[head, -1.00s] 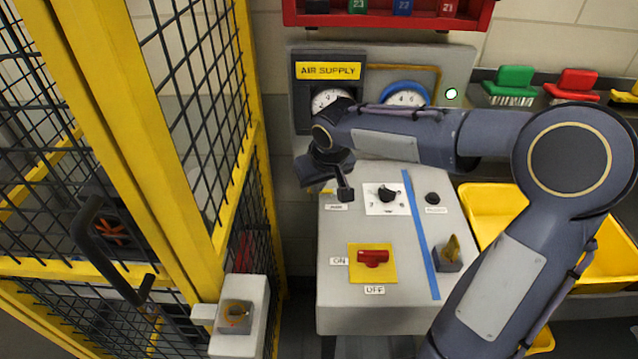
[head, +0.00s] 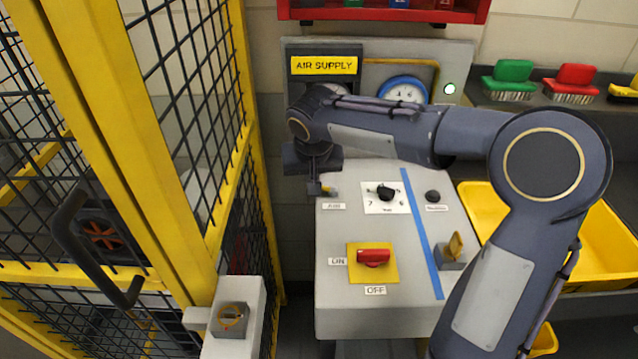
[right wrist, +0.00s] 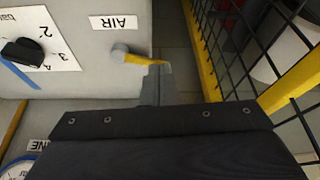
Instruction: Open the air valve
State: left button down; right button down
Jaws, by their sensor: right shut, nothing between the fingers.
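The air valve is a small grey knob (right wrist: 121,52) with a yellow lever (right wrist: 143,59), beside the AIR label (right wrist: 113,22) at the edge of the grey console. In the right wrist view the lever points right, out past the console edge. In the head view a bit of yellow lever (head: 329,190) shows; my gripper hides the rest. My right gripper (head: 315,189) is shut and empty, at the lever's outer end. In the right wrist view its fingertips (right wrist: 158,72) meet the lever tip; I cannot tell if they touch. My left gripper is out of view.
The console (head: 335,306) also carries a black dial (head: 385,193), a red switch (head: 373,257) on a yellow plate and a yellow key-like part (head: 455,245). A yellow mesh fence (head: 250,160) stands close on the left. Yellow bins (head: 478,200) stand on the right.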

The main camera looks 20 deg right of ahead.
jog(key=m, duration=0.2)
jog(key=w+m+h, duration=0.1)
jog(key=w+m+g, duration=0.1)
jog(key=m, duration=0.1)
jog(key=shift+w+d+m+h+b, duration=0.15)
jog(key=shift+d+m+h+b, duration=0.15)
jog(key=shift+d+h+b, duration=0.1)
jog(key=m, duration=0.2)
jog(key=w+d+m+g+p, duration=0.1)
jog(key=m, duration=0.1)
jog(key=d+m+h, duration=0.1)
jog(key=m, duration=0.1)
jog(key=shift+w+r+g+p, duration=0.1)
jog(key=shift+w+g+p, duration=0.25)
jog(key=shift+g, duration=0.05)
jog(key=shift+s, duration=0.1)
jog(key=shift+s+b, duration=0.2)
jog(key=shift+b, duration=0.2)
jog(key=shift+s+d+b, duration=0.2)
jog(key=shift+s+b, duration=0.1)
jog(key=shift+s, duration=0.25)
